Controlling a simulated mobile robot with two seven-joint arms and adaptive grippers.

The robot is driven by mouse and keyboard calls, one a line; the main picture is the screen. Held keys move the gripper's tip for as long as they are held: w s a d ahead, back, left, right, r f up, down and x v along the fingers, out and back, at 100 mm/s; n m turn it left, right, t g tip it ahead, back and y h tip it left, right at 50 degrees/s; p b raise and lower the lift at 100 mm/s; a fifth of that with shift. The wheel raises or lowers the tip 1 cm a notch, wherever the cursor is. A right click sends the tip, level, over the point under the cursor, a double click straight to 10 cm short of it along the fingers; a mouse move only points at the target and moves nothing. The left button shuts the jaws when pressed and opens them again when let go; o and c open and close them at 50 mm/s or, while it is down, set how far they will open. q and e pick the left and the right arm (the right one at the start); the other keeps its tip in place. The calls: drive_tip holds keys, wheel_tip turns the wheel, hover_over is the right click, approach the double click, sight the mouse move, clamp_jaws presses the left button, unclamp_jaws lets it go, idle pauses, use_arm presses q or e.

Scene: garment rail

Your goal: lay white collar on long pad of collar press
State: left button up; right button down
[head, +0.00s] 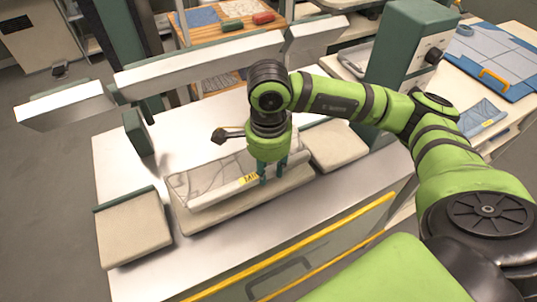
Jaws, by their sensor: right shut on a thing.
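The white collar (216,196) is a long pale band with a grey patterned cloth part behind it and a small yellow label. It lies along the long pad (235,211) of the collar press, roughly in line with it. The pad's beige front edge shows below the collar. My right gripper (273,174) points down at the front band, right of the label, and is shut on the collar. The gripper and wrist hide part of the collar. I cannot tell whether the collar rests flat everywhere. My left gripper is out of view.
Short pads stand on the press table at the left (135,228) and right (336,144). The raised white and green press head (200,62) spans behind them. A green column (400,50) stands at the back right. A yellow bar (300,245) runs along the front.

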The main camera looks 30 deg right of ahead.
sight(263, 190)
drive_tip(key=shift+w+f, duration=0.1)
drive_tip(key=shift+w+f+b, duration=0.25)
drive_tip(key=shift+f+b, duration=0.1)
drive_tip(key=shift+f, duration=0.15)
drive_tip(key=shift+w+f+b, duration=0.25)
drive_tip(key=shift+f+b, duration=0.05)
drive_tip(key=shift+f, duration=0.2)
drive_tip(key=shift+w+f+b, duration=0.35)
drive_tip(key=shift+f+b, duration=0.05)
drive_tip(key=shift+f, duration=0.35)
drive_tip(key=f, duration=0.1)
drive_tip(key=w+f+b, duration=0.1)
drive_tip(key=f, duration=0.1)
drive_tip(key=shift+w+b, duration=0.2)
drive_tip(key=shift+b, duration=0.1)
wheel_tip(263, 190, down, 2)
drive_tip(key=b, duration=0.2)
drive_tip(key=shift+f+b, duration=0.25)
drive_tip(key=shift+b, duration=0.05)
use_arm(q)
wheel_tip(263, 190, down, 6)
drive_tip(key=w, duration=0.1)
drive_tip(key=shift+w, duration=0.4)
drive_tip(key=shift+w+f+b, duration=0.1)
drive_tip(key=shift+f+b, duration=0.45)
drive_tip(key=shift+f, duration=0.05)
use_arm(e)
drive_tip(key=shift+f, duration=0.4)
